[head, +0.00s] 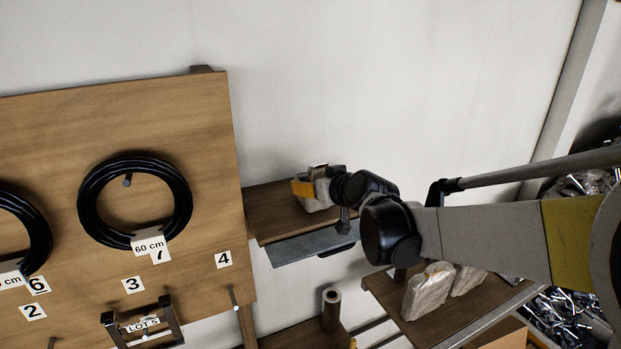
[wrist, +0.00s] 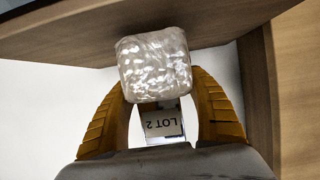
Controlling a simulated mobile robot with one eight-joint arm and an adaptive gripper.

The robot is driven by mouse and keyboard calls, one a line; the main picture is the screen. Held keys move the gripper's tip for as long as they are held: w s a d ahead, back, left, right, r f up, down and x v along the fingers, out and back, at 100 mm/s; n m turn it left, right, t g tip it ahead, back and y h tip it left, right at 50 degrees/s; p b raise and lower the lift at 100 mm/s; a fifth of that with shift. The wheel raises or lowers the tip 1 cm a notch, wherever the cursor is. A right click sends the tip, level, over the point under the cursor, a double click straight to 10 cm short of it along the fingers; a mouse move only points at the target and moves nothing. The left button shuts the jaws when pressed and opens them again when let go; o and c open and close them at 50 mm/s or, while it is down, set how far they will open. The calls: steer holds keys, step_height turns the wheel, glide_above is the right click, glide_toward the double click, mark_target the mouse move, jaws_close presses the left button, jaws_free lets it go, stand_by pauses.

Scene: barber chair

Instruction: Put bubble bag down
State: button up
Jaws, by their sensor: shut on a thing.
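The bubble bag is a small, clear, crinkled packet. In the head view the bag (head: 318,201) is at the wooden shelf right of the board, partly hidden by my gripper (head: 306,189). In the wrist view my gripper (wrist: 157,82) has its yellow fingers on both sides of the bag (wrist: 155,62) and is shut on it. A white "LOT 2" label (wrist: 162,123) shows between the fingers, upside down. The brown shelf (head: 262,208) shows beyond the bag in the wrist view (wrist: 80,38). I cannot tell whether the bag touches the shelf.
A wooden board (head: 60,130) with black cable coils (head: 88,205) and number tags stands at left. A lower shelf (head: 392,301) holds wrapped packets (head: 428,291). The upper shelf's left part is bare.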

steer(key=shift+w+f, duration=0.15)
steer(key=shift+f, duration=0.25)
steer(key=shift+s, duration=0.2)
steer(key=shift+f, duration=0.1)
steer(key=o, duration=1.1)
steer(key=shift+w, duration=0.1)
